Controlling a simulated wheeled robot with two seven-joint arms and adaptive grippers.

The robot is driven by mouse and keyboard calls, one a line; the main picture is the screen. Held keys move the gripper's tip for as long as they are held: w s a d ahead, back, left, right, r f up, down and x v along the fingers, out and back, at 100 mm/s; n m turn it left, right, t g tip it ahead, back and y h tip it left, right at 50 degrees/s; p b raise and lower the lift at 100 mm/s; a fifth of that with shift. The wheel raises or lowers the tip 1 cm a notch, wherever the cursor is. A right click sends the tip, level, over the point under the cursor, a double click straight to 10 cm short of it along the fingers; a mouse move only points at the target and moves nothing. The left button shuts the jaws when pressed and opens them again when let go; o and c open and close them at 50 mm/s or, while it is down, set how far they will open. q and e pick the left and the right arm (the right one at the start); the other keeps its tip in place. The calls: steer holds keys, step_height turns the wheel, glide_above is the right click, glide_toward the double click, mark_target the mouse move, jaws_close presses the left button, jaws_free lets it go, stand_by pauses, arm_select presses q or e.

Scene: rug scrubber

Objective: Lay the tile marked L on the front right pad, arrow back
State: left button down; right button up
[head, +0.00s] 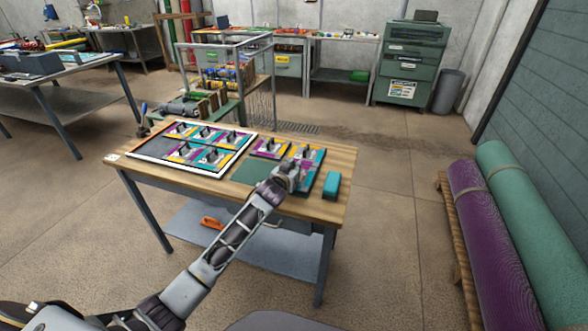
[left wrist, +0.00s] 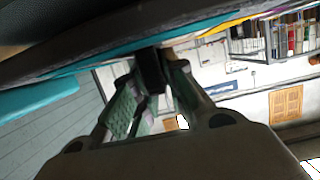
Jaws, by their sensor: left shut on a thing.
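My left gripper (head: 294,178) is over the front right of the tile group on the table's right half. In the left wrist view, my left gripper (left wrist: 150,92) is shut on the black handle (left wrist: 151,68) of a tile. A tile with teal (head: 305,188) shows under and beside the gripper in the head view, at the front right place; its letter and arrow cannot be read. Whether it lies flat on the pad cannot be told, as the gripper hides part of it. Other tiles (head: 270,147) lie behind it. A bare green area (head: 250,172) lies to the left. My right gripper is not in view.
A white-edged tray (head: 180,166) with several handled tiles stands on the left of the wooden table (head: 318,208). A teal block (head: 332,184) sits close to the right of the tiles. An orange-handled tool (head: 211,223) lies on the lower shelf. Rolled rugs (head: 482,235) lie at right.

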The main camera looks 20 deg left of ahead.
arm_select(q)
steer(key=shift+f, duration=0.6)
steer(key=c, duration=1.6)
jaws_free()
steer(key=shift+o, duration=0.7)
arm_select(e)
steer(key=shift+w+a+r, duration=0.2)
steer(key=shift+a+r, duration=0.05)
